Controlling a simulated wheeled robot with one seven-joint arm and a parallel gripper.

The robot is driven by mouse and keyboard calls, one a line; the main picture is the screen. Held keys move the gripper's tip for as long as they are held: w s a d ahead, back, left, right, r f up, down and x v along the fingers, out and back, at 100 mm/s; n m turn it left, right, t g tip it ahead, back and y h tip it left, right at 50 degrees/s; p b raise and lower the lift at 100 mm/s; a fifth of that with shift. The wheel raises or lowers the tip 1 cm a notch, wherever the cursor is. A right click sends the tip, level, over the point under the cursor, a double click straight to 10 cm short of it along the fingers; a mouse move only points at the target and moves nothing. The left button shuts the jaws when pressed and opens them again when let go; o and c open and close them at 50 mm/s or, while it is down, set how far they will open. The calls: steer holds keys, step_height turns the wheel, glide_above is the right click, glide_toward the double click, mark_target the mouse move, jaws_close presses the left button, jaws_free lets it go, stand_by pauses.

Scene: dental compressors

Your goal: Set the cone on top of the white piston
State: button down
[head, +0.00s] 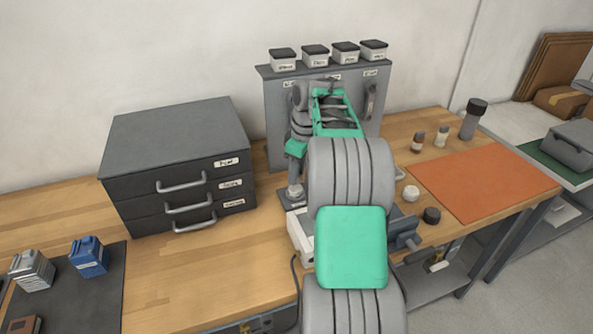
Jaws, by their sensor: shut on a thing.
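My gripper (295,178) points down at the left of my arm, low over the bench in front of the grey cabinet. It is shut on the cone, which is too small and too covered to make out clearly. Just beneath the fingers is a small pale piece at a dark flat base; I cannot tell whether they touch. A small white round piece (411,193) stands on the bench right of my arm, and may be the white piston. A black round piece (431,215) is in front of it. My arm hides the middle of the bench.
A dark three-drawer cabinet (180,155) stands close on the left. The grey cabinet (279,110) behind carries several small black-lidded boxes. An orange mat (485,178) lies clear on the right, with small bottles and a grey cylinder (473,118) behind. A grey vise (403,234) is at the front edge.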

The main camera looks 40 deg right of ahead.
steer(key=shift+f+b, duration=0.3)
steer(key=shift+f, duration=0.45)
steer(key=shift+f+b, duration=0.35)
steer(key=shift+f, duration=0.3)
stand_by(1.4)
steer(key=c, duration=0.9)
jaws_free()
steer(key=shift+o, duration=0.4)
steer(key=o, duration=0.3)
